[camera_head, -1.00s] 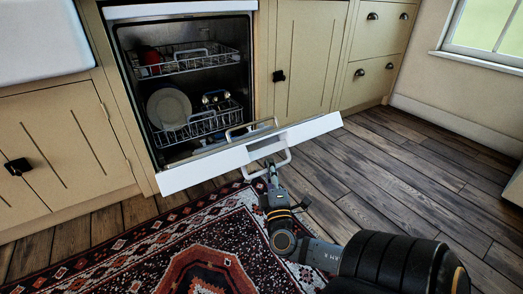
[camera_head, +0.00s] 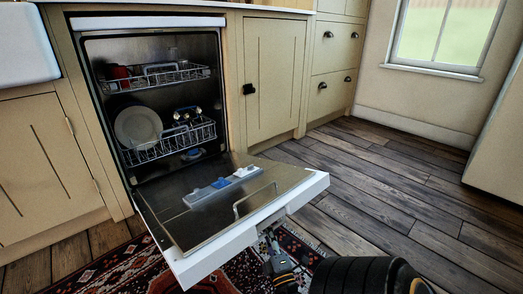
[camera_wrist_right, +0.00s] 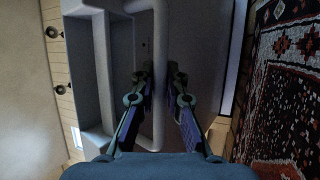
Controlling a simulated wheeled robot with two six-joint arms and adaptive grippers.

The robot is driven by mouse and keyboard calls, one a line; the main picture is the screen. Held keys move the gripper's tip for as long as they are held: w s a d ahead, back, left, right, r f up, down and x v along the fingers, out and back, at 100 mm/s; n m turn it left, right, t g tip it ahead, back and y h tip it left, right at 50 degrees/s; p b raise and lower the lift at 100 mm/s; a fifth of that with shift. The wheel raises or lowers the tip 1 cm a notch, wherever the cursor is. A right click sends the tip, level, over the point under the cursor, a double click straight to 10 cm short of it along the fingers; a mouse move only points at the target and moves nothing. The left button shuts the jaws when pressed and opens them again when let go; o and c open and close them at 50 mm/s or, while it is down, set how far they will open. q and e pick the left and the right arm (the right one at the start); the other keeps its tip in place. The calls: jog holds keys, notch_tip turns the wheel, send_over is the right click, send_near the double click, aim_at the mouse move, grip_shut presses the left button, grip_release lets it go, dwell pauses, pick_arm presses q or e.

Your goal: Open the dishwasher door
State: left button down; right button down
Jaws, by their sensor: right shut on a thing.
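The dishwasher door (camera_head: 165,222) is swung far down and lies nearly flat in front of the dishwasher (camera_head: 160,95). Its steel inner face is up, and its white top edge faces me. My right gripper (camera_head: 273,238) is at the outer side of this edge, with its fingertips partly hidden by the door. In the right wrist view, my right gripper (camera_wrist_right: 161,78) is shut on the door handle (camera_wrist_right: 159,105), a pale bar passing between the fingers. My left gripper is out of view.
Two wire racks hold dishes, including a white plate (camera_head: 138,128) and a red item (camera_head: 121,72). Cream cabinets (camera_head: 272,75) flank the dishwasher. A patterned rug (camera_head: 95,275) lies under and before the door. Wooden floor (camera_head: 400,170) is clear to the right.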

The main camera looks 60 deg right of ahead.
notch_tip(320, 180, down, 7)
jog(key=b, duration=0.1)
jog(key=shift+s, duration=0.45)
jog(key=shift+f, duration=0.1)
jog(key=c, duration=1.4)
grip_release()
jog(key=shift+o, duration=0.2)
jog(key=v, duration=0.7)
jog(key=shift+s+a, duration=0.15)
jog(key=shift+s, duration=0.05)
